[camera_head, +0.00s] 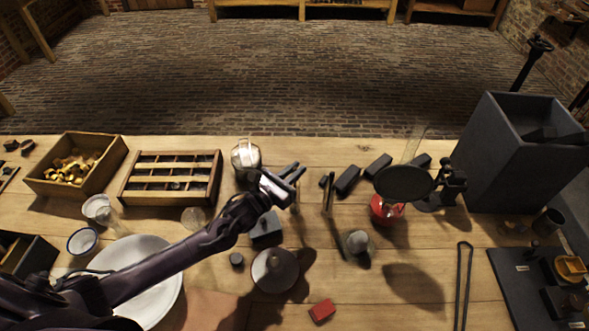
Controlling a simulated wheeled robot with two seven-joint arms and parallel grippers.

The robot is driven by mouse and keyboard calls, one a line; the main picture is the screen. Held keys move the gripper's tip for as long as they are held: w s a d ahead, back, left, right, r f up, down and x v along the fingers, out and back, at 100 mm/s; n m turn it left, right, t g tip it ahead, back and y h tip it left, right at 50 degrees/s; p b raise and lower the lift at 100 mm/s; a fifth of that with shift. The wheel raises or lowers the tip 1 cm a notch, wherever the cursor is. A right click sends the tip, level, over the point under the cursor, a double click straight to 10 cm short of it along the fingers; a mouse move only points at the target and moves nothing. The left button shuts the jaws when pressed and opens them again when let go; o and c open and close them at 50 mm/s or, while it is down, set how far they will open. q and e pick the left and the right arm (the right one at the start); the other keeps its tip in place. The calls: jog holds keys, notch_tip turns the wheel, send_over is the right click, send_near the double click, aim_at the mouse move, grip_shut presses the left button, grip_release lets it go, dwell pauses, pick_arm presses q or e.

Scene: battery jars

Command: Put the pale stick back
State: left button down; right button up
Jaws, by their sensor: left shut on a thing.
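My left arm reaches in from the lower left, and my left gripper (292,176) is above the middle of the table. Its jaws are shut on a thin stick (296,200), of which only a short, dim, pale-brown piece shows below the fingertips; the fingers hide the rest. A glass jar (246,154) stands just left of and behind the gripper. Upright dark rods (328,192) stand just right of it. My right gripper is not in view.
A divided wooden tray (170,198) and a box of brass pieces (118,153) stand at left. A white plate (160,300) lies under my arm. A black disc (405,183) overhangs a red burner (378,212). A large grey bin (500,160) stands at right. The front centre-right has free room.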

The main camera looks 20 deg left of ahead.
pick_arm(q)
jog(key=shift+f, duration=0.2)
jog(key=c, duration=1.6)
grip_release()
jog(key=shift+o, duration=0.7)
jog(key=shift+r, duration=0.25)
jog(key=b+v, duration=0.2)
jog(key=v, duration=1)
jog(key=shift+s+f, duration=0.1)
